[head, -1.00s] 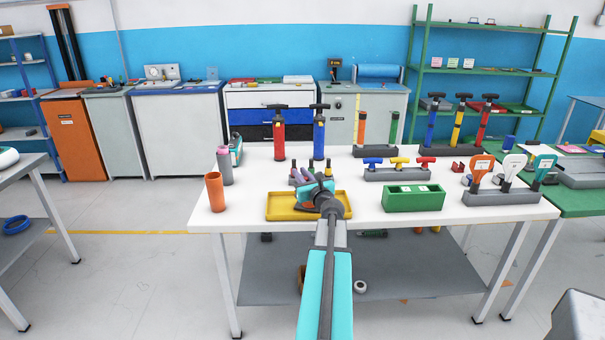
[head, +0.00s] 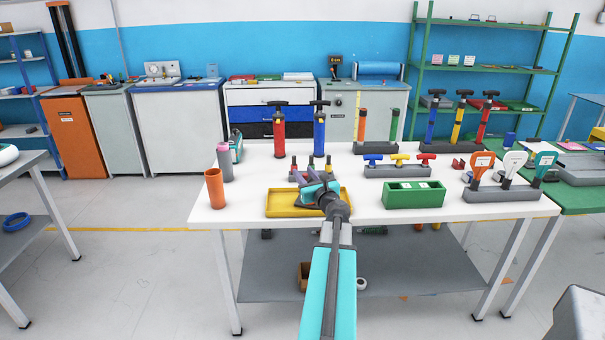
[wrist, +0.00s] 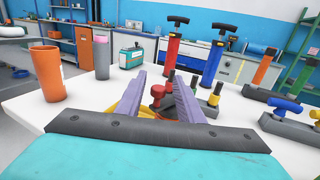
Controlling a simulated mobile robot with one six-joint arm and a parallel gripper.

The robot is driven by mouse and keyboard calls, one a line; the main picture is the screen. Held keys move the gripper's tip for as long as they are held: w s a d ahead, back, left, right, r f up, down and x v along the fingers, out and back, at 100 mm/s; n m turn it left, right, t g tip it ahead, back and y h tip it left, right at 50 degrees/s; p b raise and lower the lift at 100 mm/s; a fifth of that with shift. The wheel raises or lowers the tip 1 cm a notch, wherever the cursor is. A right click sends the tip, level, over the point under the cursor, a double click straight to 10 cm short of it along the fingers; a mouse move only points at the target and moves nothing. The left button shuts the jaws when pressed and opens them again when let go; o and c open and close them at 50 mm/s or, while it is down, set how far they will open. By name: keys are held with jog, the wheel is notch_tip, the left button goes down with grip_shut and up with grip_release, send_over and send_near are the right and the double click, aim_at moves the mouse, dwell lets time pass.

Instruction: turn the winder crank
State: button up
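My gripper (head: 312,184) is over the yellow tray (head: 271,211) on the white table. In the wrist view, its two purple fingers (wrist: 157,78) stand apart with nothing clasped between them. A small red knob on a dark piece (wrist: 158,91) shows in the gap, at or above the tray; I cannot tell whether it is the winder crank or whether a finger touches it. No other part is clearly a crank. The tray's middle is mostly hidden by my gripper.
A small stand with several pegs (head: 311,164) is just behind my gripper. Red (head: 279,134) and blue (head: 319,134) pumps stand farther back. An orange cup (head: 215,190) is at left, a green box (head: 413,196) at right. Bare table lies between cup and tray.

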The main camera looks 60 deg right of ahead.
jog(key=p+v, duration=0.1)
jog(key=v, duration=0.7)
jog(key=p, duration=0.3)
jog(key=shift+s+a+p, duration=0.3)
jog(key=shift+a, duration=0.05)
jog(key=s+p, duration=0.1)
jog(key=p, duration=0.4)
jog(key=shift+s+a+r+p, duration=0.1)
jog(key=shift+a+p, duration=0.3)
jog(key=shift+s+a+p, duration=0.1)
jog(key=shift+s+p, duration=0.05)
jog(key=shift+p, duration=0.3)
jog(key=shift+a+p, duration=0.15)
jog(key=shift+p, duration=1)
jog(key=shift+a+h, duration=0.1)
jog(key=shift+h, duration=0.2)
jog(key=shift+w+d+f+b, duration=0.2)
jog(key=shift+w+f+b, duration=0.15)
jog(key=shift+b, duration=0.65)
